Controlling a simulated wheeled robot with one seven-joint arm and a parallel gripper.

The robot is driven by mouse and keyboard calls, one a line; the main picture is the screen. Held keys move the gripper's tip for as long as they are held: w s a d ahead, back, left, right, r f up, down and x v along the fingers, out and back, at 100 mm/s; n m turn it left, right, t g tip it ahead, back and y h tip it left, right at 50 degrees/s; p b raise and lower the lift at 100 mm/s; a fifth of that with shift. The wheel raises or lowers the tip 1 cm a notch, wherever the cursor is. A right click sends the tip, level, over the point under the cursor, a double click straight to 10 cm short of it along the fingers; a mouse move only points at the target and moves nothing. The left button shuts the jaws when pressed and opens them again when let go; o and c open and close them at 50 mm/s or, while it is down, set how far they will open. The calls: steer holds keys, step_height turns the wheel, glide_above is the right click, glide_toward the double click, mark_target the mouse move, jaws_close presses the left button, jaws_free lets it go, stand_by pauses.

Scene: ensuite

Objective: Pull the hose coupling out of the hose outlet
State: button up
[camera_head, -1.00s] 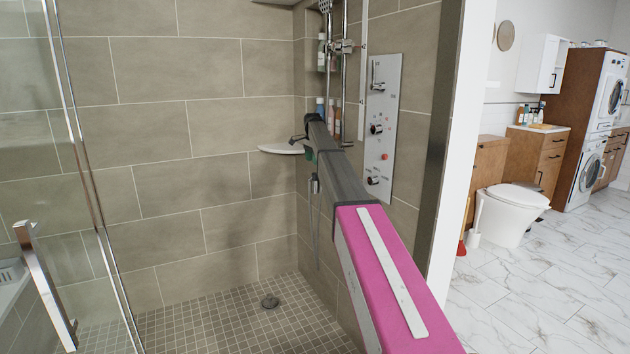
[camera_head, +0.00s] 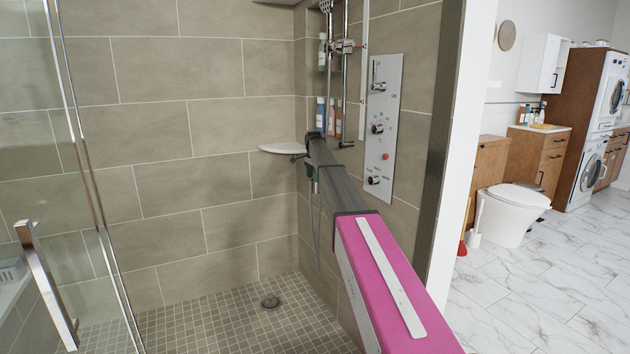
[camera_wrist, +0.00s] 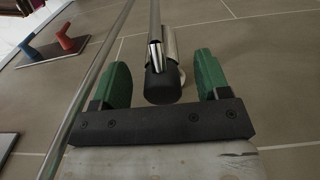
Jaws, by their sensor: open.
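In the wrist view, my gripper (camera_wrist: 162,78) has two green fingers on a black bracket, spread apart. A black-ended cylinder, apparently the hose coupling (camera_wrist: 161,88), lies between them, with a gap on each side. Chrome and pale metal parts (camera_wrist: 171,44) adjoin its far end, probably the hose outlet; the exact joint between them is unclear. In the head view, my gripper (camera_head: 311,178) is at the corner below the white shelf, and my forearm and gripper hide the coupling and outlet. The thin grey hose (camera_head: 316,236) hangs below.
A shower control panel (camera_head: 383,127) is on the wall to the right of my arm. A corner shelf (camera_head: 284,149) and bottles (camera_head: 333,117) are close to my wrist. A vertical chrome rail (camera_head: 344,75) rises above. The tiled shower floor (camera_head: 225,318) is clear except for a drain (camera_head: 270,301).

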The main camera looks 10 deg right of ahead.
steer(key=c, duration=1.1)
steer(key=shift+r, duration=2.9)
steer(key=shift+r, duration=2.9)
